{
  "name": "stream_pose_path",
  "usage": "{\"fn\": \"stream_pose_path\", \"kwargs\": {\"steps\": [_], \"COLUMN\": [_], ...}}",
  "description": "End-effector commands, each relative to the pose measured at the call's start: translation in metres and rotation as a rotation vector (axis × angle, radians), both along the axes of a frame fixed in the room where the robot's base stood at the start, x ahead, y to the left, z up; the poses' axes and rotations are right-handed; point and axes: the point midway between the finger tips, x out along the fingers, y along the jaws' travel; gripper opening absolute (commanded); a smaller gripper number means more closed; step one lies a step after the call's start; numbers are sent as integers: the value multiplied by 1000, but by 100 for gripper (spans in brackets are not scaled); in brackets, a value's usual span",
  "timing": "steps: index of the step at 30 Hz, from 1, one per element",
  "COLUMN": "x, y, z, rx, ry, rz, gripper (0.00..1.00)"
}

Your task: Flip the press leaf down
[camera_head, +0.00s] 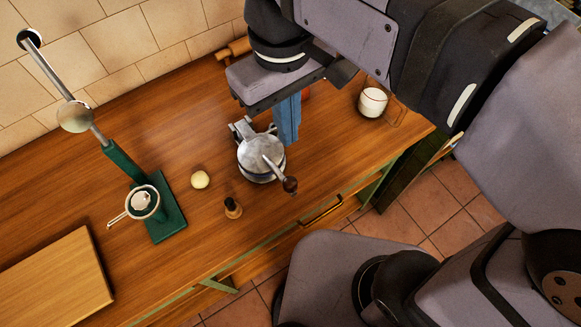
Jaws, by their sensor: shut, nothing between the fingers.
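The press (258,160) is a round metal device on the wooden counter, with its hinge bracket at the back left. Its round upper leaf (254,149) lies over the lower plate, though I cannot tell whether it is fully flat. A metal lever with a dark knob (290,185) reaches across the leaf toward the front right. My gripper (287,122) points down with its blue fingers shut and empty, just behind and right of the press. I cannot tell whether the fingers touch it.
A pale ball (200,179) and a small wooden piece (233,208) sit left of the press. A green lever stand (168,222) holds a strainer (142,201) farther left. A glass of white liquid (373,102) stands right. A cutting board (58,281) lies front left.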

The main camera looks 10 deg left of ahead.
Motion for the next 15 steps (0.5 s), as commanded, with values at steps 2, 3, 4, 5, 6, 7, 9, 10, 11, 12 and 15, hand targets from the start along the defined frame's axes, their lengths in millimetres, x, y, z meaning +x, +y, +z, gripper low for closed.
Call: {"fn": "stream_pose_path", "kwargs": {"steps": [2,3,4,5,6,7,9,10,11,12,15], "x": [0,0,0,-1,-1,-1,-1,-1,-1,-1,-2], "y": [0,0,0,0,0,0,0,0,-1,0,-1], "z": [0,0,0,0,0,-1,-2,-4,-5,-7,-17], "rx": [-1,-1,-2,-2,-3,-3,-3,-4,-4,-4,-5], "ry": [0,0,1,1,1,1,3,3,4,3,5], "rz": [-35,-45,-51,-54,-55,-55,-54,-54,-53,-53,-52], "gripper": [0,0,0,0,0,0,0,0,0,0,0]}}
